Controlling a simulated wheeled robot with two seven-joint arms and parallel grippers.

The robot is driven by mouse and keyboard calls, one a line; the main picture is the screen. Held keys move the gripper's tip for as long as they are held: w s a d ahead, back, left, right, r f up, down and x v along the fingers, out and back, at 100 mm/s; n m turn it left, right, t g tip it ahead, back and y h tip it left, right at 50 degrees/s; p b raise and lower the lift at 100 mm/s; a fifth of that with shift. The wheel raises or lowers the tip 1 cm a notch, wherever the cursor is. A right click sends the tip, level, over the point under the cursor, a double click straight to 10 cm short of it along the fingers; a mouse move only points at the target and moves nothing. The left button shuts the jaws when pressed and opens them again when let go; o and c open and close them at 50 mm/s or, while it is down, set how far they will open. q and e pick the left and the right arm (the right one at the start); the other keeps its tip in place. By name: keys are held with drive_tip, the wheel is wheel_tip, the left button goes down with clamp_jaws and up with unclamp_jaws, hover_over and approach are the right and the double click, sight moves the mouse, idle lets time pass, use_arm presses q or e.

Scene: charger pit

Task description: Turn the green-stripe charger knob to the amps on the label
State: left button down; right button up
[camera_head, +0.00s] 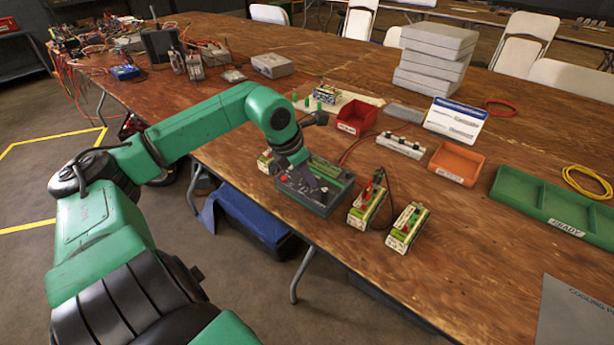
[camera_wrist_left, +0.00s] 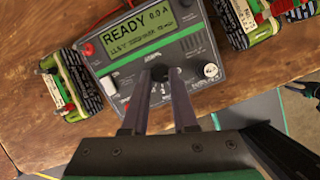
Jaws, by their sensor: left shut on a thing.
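The charger (camera_head: 342,192) is a dark grey box near the table's front edge. The wrist view shows its face (camera_wrist_left: 200,68) with a green stripe and a lit display (camera_wrist_left: 140,32) reading READY and what looks like 0.0 A. My left gripper (camera_head: 318,189) reaches down over the charger's face. In the left wrist view its two fingers (camera_wrist_left: 160,76) are shut on the dark knob (camera_wrist_left: 159,71), which they partly hide. The knob's pointer cannot be made out. My right gripper is not in view.
Battery packs (camera_head: 408,228) (camera_head: 368,206) stand right of the charger, with another (camera_wrist_left: 78,85) on its other side. Behind are a red bin (camera_head: 357,117), an orange bin (camera_head: 456,163), a green tray (camera_head: 545,205) and a printed card (camera_head: 455,120). The front right tabletop is mostly clear.

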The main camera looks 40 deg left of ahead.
use_arm(q)
drive_tip(key=shift+f+m+b, duration=0.1)
drive_tip(key=shift+m+b, duration=0.25)
drive_tip(key=shift+m, duration=0.25)
drive_tip(key=shift+a+m, duration=0.1)
drive_tip(key=shift+m, duration=0.7)
drive_tip(key=shift+r+m+h, duration=0.25)
drive_tip(key=shift+m+h, duration=0.15)
drive_tip(key=shift+m, duration=0.2)
drive_tip(key=shift+w+m+g+p, duration=0.1)
drive_tip(key=shift+m+g+p, duration=0.2)
drive_tip(key=shift+m+p, duration=0.35)
drive_tip(key=shift+f, duration=0.1)
drive_tip(key=c, duration=0.7)
unclamp_jaws()
